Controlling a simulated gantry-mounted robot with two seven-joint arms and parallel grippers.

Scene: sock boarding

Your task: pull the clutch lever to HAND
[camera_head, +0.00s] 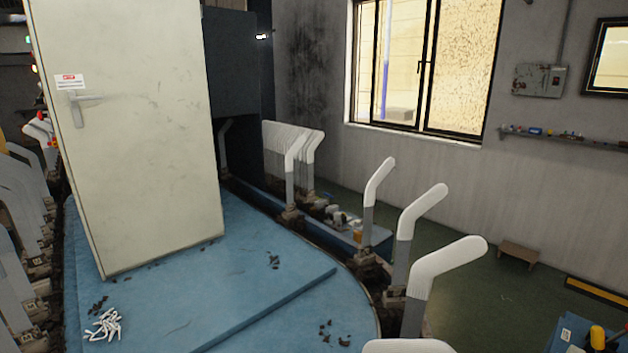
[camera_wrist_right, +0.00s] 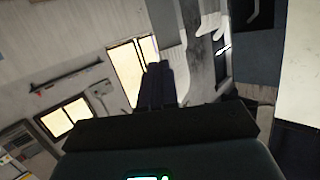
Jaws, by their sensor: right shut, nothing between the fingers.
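I cannot make out a lever marked HAND or CLUTCH in either view. A grey lever-shaped handle (camera_head: 80,105) sits on the pale cabinet door (camera_head: 150,150) in the head view, under a small red and white label (camera_head: 69,80) too small to read. At the bottom right corner a yellow-topped part (camera_head: 597,338) stands by a blue box (camera_head: 566,333), cut off by the frame. My right gripper (camera_wrist_right: 155,72) shows in the right wrist view, its dark fingers together and empty, pointing towards the window wall. It is outside the head view. My left gripper is in neither view.
White foot-shaped boards (camera_head: 447,257) stand in a row along the curved edge of the blue platform (camera_head: 270,290). White scraps (camera_head: 104,326) lie on it. A small wooden stool (camera_head: 518,254) is on the green floor. Floor between boards and wall looks mostly clear.

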